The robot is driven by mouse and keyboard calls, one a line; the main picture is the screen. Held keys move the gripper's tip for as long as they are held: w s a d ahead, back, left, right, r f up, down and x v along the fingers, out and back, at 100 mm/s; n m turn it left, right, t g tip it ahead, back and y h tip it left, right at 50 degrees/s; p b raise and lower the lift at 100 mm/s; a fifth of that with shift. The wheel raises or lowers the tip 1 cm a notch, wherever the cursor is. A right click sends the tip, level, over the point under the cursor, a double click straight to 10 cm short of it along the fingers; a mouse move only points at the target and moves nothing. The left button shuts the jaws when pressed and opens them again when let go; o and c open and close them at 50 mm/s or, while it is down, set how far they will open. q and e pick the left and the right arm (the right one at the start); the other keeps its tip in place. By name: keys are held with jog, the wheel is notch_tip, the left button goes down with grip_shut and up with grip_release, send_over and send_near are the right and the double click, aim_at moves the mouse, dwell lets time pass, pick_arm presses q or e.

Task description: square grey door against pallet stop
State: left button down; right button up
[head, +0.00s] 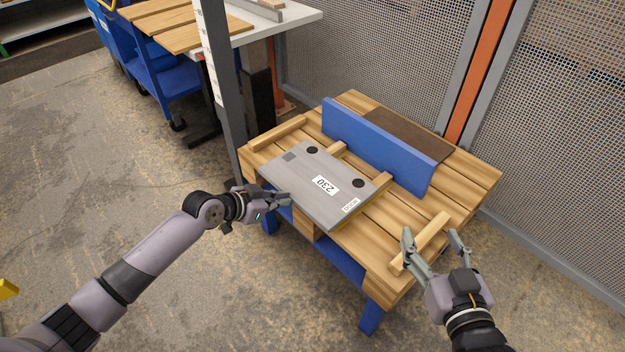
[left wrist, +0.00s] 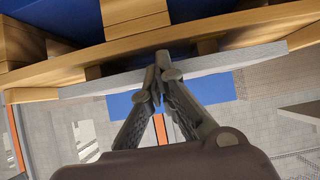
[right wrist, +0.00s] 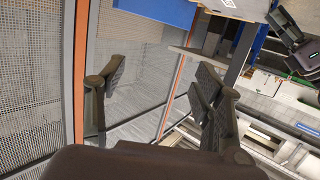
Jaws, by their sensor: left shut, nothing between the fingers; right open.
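The grey door (head: 318,190) lies flat on wooden battens on the pallet (head: 470,180), turned at a slight angle to the blue pallet stop (head: 378,145). A gap with bare slats shows between the door's far edge and the stop. The door has two dark round holes and a "230" label. My left gripper (head: 288,199) is shut and empty at the door's near left edge; in the left wrist view its fingertips (left wrist: 162,62) meet at the door's edge (left wrist: 215,64). My right gripper (head: 433,240) is open and empty above the pallet's near right corner, clear of the door.
A loose-looking batten (head: 420,243) lies on the pallet near my right gripper, another (head: 277,133) at the far left. A brown panel (head: 408,137) lies behind the stop. A grey post (head: 222,90) stands left of the pallet. Mesh fencing (head: 375,50) stands behind.

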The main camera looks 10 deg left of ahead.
aim_at(311, 182)
pick_arm(q)
jog(key=shift+w+d+b, duration=0.25)
jog(key=shift+w+d, duration=0.55)
jog(key=shift+w, duration=0.2)
jog(key=shift+w+d+b, duration=0.25)
jog(key=shift+w+d, duration=0.5)
jog(key=shift+w, duration=0.25)
jog(key=shift+w+d+b, duration=0.45)
jog(key=shift+w+d, duration=0.4)
jog(key=shift+w, duration=0.2)
jog(key=shift+w+d+b, duration=0.3)
jog(key=shift+w+d, duration=0.15)
jog(key=shift+w, duration=0.15)
pick_arm(e)
notch_tip(311, 182, up, 11)
jog(key=a+t+y, duration=0.1)
jog(key=t+y, duration=0.1)
jog(key=t, duration=0.4)
jog(key=shift+s+a+t, duration=0.2)
jog(key=shift+a+t, duration=0.05)
jog(key=shift+t, duration=0.05)
jog(key=shift+f, duration=0.2)
